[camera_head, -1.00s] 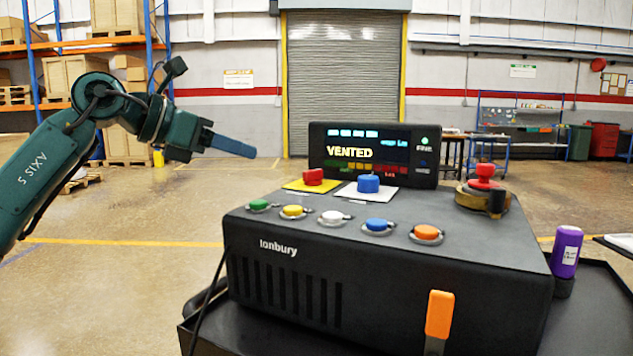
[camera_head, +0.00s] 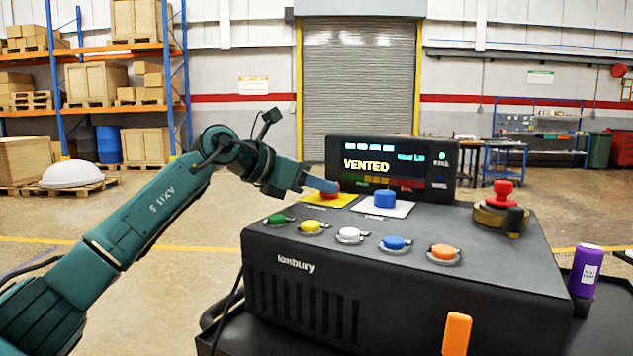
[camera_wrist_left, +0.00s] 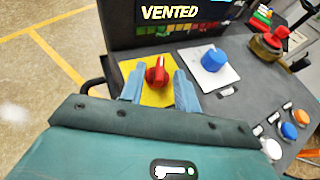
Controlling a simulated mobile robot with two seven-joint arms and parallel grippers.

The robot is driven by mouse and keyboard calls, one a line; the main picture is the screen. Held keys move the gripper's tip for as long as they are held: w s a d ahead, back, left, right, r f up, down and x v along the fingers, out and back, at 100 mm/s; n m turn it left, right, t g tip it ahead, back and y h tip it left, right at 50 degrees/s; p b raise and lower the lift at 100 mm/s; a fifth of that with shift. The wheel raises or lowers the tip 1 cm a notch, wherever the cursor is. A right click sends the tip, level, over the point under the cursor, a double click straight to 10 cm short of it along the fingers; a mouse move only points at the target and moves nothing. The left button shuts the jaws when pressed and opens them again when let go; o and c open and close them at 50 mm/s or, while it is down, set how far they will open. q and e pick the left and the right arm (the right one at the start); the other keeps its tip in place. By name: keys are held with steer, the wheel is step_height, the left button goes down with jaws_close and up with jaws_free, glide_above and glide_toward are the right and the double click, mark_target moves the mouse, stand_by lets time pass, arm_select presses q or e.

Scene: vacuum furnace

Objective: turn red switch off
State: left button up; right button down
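The red switch (camera_head: 330,196) is a red knob on a yellow plate (camera_head: 318,200) at the back left of the dark console's top, partly hidden by a blue finger. My left gripper (camera_head: 322,186) reaches it from the left. In the left wrist view, the red switch (camera_wrist_left: 157,75) has a raised ridge and sits between the two blue fingers of the left gripper (camera_wrist_left: 159,88). The fingers are apart, one on each side of the knob, with gaps showing. My right gripper is not in view.
A blue knob (camera_head: 384,198) on a white plate stands just right. Several coloured buttons line the console's front, including a green one (camera_head: 276,220). A red mushroom knob (camera_head: 503,192) stands at the right. The display (camera_head: 392,168) behind reads VENTED.

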arm_select(q)
jaws_close()
stand_by(0.3)
